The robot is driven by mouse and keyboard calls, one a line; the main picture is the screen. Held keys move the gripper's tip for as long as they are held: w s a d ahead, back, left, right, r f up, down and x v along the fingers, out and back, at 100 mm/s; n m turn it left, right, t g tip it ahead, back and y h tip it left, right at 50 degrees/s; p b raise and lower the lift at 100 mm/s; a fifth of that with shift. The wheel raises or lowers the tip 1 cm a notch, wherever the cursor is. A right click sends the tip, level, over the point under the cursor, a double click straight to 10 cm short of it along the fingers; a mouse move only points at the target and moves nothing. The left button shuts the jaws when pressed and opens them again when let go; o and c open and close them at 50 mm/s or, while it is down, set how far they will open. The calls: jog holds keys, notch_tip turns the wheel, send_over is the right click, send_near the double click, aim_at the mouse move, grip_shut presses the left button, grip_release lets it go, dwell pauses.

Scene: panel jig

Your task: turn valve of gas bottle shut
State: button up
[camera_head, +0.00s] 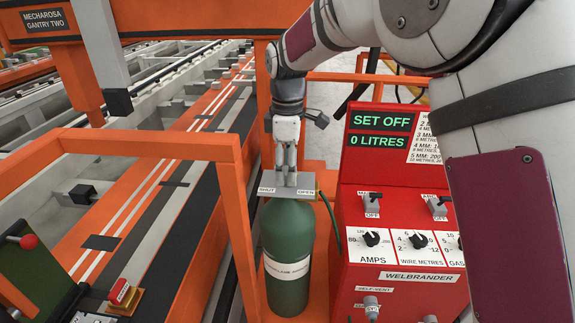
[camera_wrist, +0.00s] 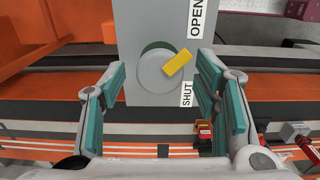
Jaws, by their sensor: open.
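The green gas bottle (camera_head: 287,240) stands upright, with a grey plate (camera_head: 262,191) on top marked SHUT and OPEN. In the wrist view the valve is a round grey knob (camera_wrist: 153,72) with a yellow pointer (camera_wrist: 178,65) on the plate (camera_wrist: 145,22). The pointer slants up and right, towards the side between the OPEN label (camera_wrist: 197,18) and the SHUT label (camera_wrist: 187,94). My gripper (camera_head: 287,182) points down just above the plate. In the wrist view my open gripper (camera_wrist: 163,74) has a teal-padded finger on each side of the knob, with gaps between. The head view hides the knob behind my fingers.
A red welding panel (camera_head: 405,215) with dials and switches stands close to the right of the bottle. Its display (camera_head: 382,131) reads SET OFF, 0 LITRES. An orange frame (camera_head: 235,200) stands close on the left. A dark green box with a red knob (camera_head: 28,241) is at lower left.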

jog(key=shift+c, duration=0.2)
jog(key=c, duration=1.1)
jog(key=shift+m, duration=0.3)
jog(key=m, duration=0.8)
jog(key=shift+m, duration=0.4)
jog(key=m, duration=0.4)
jog(key=shift+m, duration=0.3)
jog(key=shift+m+p, duration=0.4)
jog(key=shift+m, duration=1.5)
